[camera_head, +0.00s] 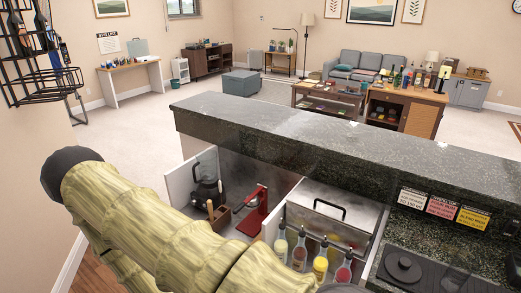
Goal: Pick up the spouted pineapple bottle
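Several spouted bottles stand in a row in the bar well at the bottom centre. I cannot read any label, so I cannot tell for sure which is the pineapple bottle; the bright yellow one fits by colour. The bottles' lower parts are cut off or hidden. My arm, with a yellowish bark-like surface, crosses the lower left, and my gripper is not in view.
A dark stone counter (330,134) runs behind the bottles. A metal bin with a handled lid (325,212), a red press-like tool (255,212) and a blender (206,181) stand close by. Label cards (443,205) hang at right above a dark drain-like panel (420,270).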

